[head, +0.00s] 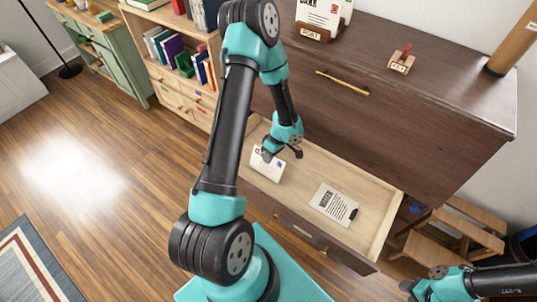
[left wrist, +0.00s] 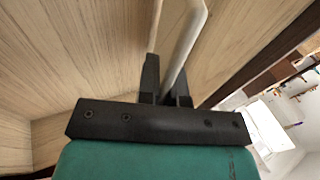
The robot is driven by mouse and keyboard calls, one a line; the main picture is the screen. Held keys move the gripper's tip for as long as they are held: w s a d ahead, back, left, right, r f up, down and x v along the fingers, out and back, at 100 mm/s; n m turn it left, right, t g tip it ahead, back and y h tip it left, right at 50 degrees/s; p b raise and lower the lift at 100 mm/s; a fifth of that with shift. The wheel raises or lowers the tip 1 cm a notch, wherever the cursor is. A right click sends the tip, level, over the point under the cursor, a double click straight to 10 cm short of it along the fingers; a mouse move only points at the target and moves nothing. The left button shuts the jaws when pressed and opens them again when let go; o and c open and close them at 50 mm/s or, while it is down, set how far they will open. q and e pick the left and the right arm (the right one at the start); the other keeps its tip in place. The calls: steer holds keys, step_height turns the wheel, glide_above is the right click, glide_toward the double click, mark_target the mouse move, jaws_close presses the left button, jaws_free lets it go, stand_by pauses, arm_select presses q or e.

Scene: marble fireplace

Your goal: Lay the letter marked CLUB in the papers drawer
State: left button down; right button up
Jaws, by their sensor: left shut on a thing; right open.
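My left gripper (head: 266,154) is inside the open drawer (head: 300,176), at its left part. It is shut on a white letter (head: 268,167), which hangs tilted from the fingers; its writing is too small to read. In the left wrist view the fingers (left wrist: 166,85) pinch the letter (left wrist: 185,42) edge-on, close to the pale wooden drawer walls (left wrist: 80,60). I cannot tell whether the letter touches the drawer floor. My right gripper (head: 412,288) is open and empty at the lower right, outside the drawer.
On the cabinet top (head: 390,38) stand a holder with papers (head: 316,20), a small stamp block (head: 400,62) and a brown tube (head: 512,42). A wooden stool (head: 450,235) is at right.

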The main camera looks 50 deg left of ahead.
arm_select(q)
steer(key=shift+f, duration=0.3)
steer(key=c, duration=1.2)
jaws_free()
steer(key=v, duration=0.7)
steer(key=shift+w+r, duration=0.1)
steer(key=shift+r, duration=0.2)
steer(key=shift+d, duration=0.15)
